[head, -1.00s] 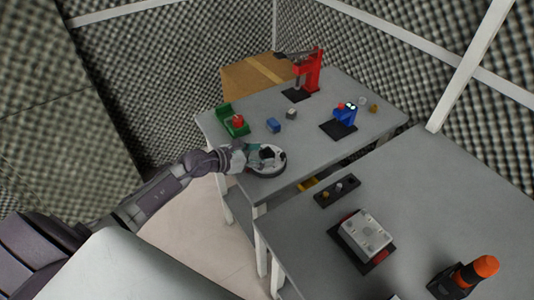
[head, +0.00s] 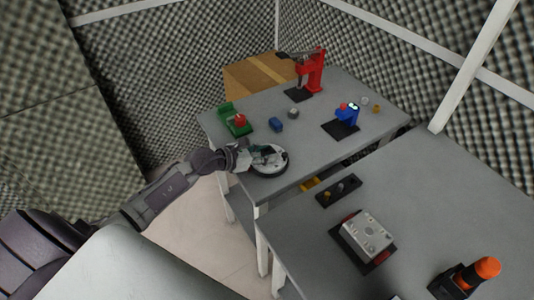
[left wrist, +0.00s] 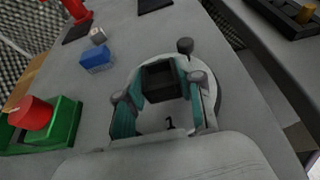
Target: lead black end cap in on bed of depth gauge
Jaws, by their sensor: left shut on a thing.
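My left gripper (head: 258,153) is low over the near left part of the far table, at a round white dish. The left wrist view shows its teal fingers (left wrist: 160,98) on both sides of a dark square piece (left wrist: 160,80), which looks like the black end cap. The fingers are shut on it, over the white dish (left wrist: 212,92) marked "1". I cannot tell if the cap touches the dish. A blue device with small lights (head: 347,114), likely the depth gauge, stands on a black mat to the right. My right gripper is not in view.
A green tray (head: 226,109) with a red piece, a blue block (head: 276,125) and a grey block (head: 293,113) lie beyond the dish. A red press (head: 312,70) stands at the back. The near table (head: 440,200) holds a white box (head: 367,237).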

